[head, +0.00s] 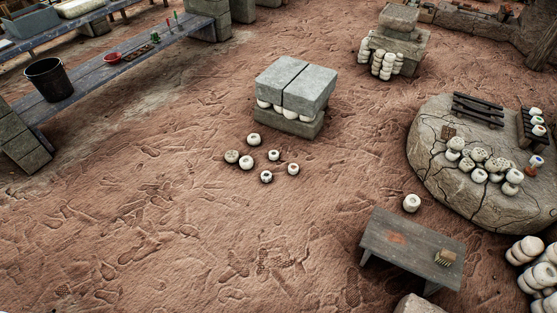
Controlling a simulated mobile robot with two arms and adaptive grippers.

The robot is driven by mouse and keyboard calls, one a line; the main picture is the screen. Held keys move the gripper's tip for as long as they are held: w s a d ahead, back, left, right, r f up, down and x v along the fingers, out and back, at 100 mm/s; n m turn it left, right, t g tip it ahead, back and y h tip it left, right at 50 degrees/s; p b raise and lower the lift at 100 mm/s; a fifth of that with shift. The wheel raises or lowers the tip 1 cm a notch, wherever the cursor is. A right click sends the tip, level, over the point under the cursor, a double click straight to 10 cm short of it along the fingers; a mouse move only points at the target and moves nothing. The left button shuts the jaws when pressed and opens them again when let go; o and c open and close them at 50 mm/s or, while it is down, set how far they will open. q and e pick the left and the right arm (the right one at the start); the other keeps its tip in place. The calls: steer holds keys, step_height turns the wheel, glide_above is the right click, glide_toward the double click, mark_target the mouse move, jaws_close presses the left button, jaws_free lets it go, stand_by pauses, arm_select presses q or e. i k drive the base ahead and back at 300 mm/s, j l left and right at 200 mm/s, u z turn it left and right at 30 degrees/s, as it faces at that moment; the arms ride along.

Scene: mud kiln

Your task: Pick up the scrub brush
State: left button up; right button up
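Neither my left nor my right gripper shows in the head view.
A pale round pot (411,203) stands behind the bench. A large cracked stone slab (470,205) holding several pots is behind it at right. Stacked pots (535,265) stand right of the bench, and a rock (418,304) in front. Open ground lies to the left.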

mark_target(447, 256)
steer(key=z, duration=1.75)
steer(key=k+l, duration=0.15)
steer(key=k, duration=0.3)
